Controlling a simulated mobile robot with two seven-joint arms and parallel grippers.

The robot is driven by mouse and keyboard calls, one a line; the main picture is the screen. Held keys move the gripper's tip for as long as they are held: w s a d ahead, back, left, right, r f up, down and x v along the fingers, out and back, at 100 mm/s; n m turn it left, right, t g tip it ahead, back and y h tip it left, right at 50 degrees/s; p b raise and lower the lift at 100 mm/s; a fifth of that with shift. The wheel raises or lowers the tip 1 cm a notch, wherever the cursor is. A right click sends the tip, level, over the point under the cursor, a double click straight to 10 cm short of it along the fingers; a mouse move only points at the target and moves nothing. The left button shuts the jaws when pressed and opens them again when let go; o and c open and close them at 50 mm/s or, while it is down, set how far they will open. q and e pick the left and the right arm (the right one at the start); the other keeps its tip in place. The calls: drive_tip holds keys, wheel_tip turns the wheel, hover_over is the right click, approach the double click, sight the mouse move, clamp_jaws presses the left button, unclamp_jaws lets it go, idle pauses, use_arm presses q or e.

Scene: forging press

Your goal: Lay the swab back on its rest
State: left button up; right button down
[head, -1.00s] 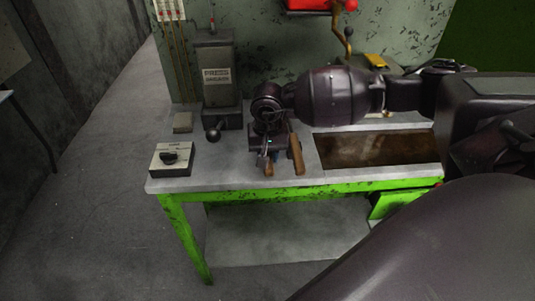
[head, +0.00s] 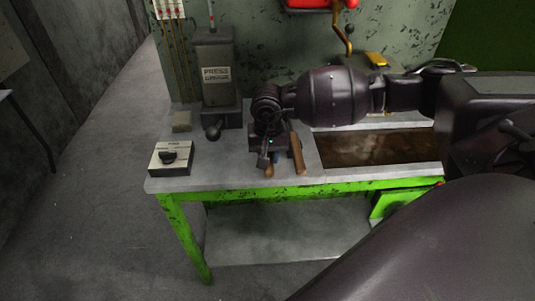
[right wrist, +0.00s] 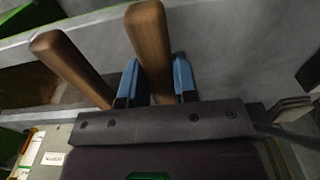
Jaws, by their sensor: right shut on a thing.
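My right gripper (head: 268,162) points down over the front of the bench, left of the sunken trough. In the right wrist view its blue fingertips (right wrist: 157,78) are shut on a wooden handle (right wrist: 150,40), which I take to be the swab's. The swab's head is hidden, and I cannot tell whether the swab touches a rest. A second wooden handle (right wrist: 70,62) lies close beside it, outside the fingers; it also shows in the head view (head: 298,153). No rest can be made out clearly. My left gripper is out of view.
The green-legged bench (head: 330,187) has a brown-filled trough (head: 375,148) at right. A switch box (head: 171,158) sits at its left corner. Bare bench top lies between box and gripper.

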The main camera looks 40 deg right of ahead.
drive_tip(key=c, duration=0.8)
unclamp_jaws()
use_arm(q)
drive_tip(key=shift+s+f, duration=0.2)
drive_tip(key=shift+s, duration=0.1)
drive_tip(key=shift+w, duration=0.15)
use_arm(e)
wheel_tip(320, 180, up, 3)
drive_tip(key=shift+f, duration=0.1)
wheel_tip(320, 180, up, 7)
drive_tip(key=shift+s+f, duration=0.1)
drive_tip(key=shift+s, duration=0.05)
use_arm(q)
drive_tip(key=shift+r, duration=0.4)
use_arm(e)
drive_tip(key=shift+a+r, duration=0.1)
drive_tip(key=shift+r, duration=0.5)
